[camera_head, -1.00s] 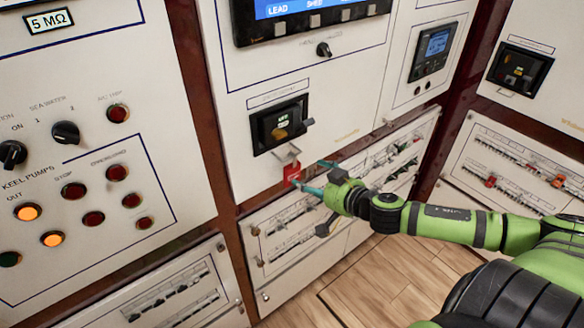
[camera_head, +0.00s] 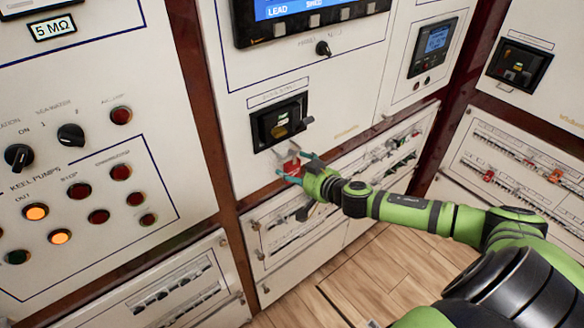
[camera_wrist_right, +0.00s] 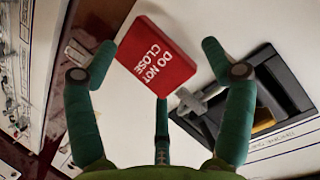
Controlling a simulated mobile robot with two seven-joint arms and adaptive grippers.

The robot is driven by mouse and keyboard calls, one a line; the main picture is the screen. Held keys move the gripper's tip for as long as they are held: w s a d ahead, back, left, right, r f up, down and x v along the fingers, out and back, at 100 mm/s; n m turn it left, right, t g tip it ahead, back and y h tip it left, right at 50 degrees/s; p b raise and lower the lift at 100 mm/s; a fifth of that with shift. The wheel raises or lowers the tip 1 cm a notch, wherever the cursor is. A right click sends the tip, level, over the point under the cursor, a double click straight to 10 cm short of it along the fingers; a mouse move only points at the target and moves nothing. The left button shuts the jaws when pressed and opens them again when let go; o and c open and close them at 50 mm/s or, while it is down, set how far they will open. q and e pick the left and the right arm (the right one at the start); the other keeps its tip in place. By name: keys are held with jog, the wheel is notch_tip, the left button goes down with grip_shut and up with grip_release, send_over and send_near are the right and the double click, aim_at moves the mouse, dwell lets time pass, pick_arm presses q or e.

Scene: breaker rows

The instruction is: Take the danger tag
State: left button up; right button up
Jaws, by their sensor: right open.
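The danger tag (camera_head: 292,167) is a small red plate hanging below the black breaker unit (camera_head: 280,122) on the white middle cabinet. In the right wrist view the tag (camera_wrist_right: 157,56) reads "DO NOT CLOSE" and hangs by a grey metal piece (camera_wrist_right: 197,98) at the breaker. My right gripper (camera_head: 294,166) is at the tag, with its fingers spread on either side of it. In the wrist view the open fingers (camera_wrist_right: 160,62) frame the tag, and no finger is clearly pressed on it. My left gripper is out of view.
A cabinet with knobs and lit buttons (camera_head: 70,190) stands at the left. Rows of small breakers (camera_head: 385,160) fill the lower panel behind my right arm. Another breaker unit (camera_head: 519,66) is at the far right. Wooden floor (camera_head: 375,275) lies clear below.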

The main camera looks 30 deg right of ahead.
jog(key=c, duration=1.1)
jog(key=shift+c, duration=0.2)
jog(key=shift+r, duration=0.1)
